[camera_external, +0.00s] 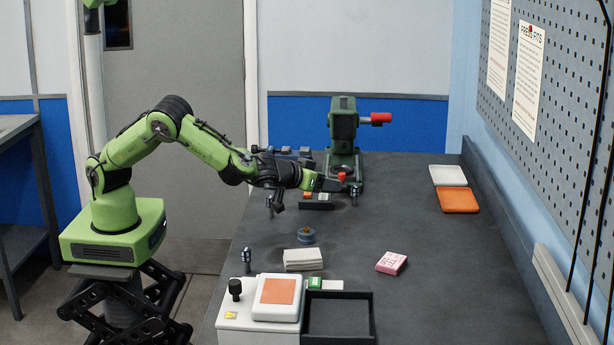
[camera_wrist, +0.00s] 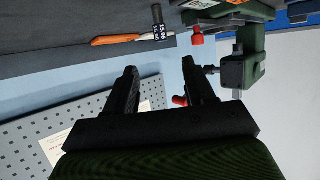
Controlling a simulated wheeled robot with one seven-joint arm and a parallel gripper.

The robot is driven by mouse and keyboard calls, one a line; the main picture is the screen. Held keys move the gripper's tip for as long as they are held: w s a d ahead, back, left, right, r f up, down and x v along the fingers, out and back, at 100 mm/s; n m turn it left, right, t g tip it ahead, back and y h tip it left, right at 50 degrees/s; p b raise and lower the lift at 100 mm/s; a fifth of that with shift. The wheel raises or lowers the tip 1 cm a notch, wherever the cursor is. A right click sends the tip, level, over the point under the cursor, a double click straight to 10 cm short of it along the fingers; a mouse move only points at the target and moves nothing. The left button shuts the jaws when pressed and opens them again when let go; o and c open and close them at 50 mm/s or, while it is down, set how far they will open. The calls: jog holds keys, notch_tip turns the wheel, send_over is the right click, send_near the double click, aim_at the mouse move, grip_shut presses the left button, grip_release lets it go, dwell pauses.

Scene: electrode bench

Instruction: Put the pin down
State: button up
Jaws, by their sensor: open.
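A dark pin (camera_wrist: 158,20) with a pale printed label stands upright on the bench, just beyond my open fingertips in the wrist view, which shows the scene upside down. In the external view a small dark pin (camera_external: 355,194) with a light band stands by the gripper's end, in front of the green press. My gripper (camera_external: 342,186) points right, low over the bench. In the wrist view its two fingers (camera_wrist: 161,80) are apart, with nothing between them. The pin appears clear of both fingers.
The green press (camera_external: 343,135) stands behind the gripper. An orange tray (camera_external: 458,200) and a white tray (camera_external: 447,175) lie at right. Another dark labelled piece (camera_external: 246,257) stands at front left. A pink box (camera_external: 391,263) and black open bin (camera_external: 338,315) are nearer. The bench's right middle is clear.

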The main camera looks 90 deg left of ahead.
jog(key=s+a+r+m+g+h, duration=0.1)
jog(key=s+r+h, duration=0.15)
jog(key=s, duration=0.35)
jog(key=s+a+r+g+h, duration=0.1)
jog(key=s+r+g, duration=0.15)
jog(key=s, duration=0.35)
jog(key=s+a+r+m+h, duration=0.1)
jog(key=s+a+r+h, duration=0.1)
jog(key=s+r, duration=0.3)
jog(key=s+d+m+h, duration=0.2)
jog(key=s+d+m, duration=0.1)
jog(key=s, duration=0.9)
jog(key=s+d+m+h, duration=0.1)
jog(key=s+d+m, duration=0.2)
jog(key=s, duration=0.9)
jog(key=shift+s+d+f+m+g+h, duration=0.15)
jog(key=shift+s+f+m+g+h, duration=0.2)
jog(key=shift+f+m+g, duration=0.1)
jog(key=shift+w, duration=0.1)
notch_tip(320, 180, up, 5)
jog(key=p, duration=0.4)
jog(key=shift+p, duration=0.35)
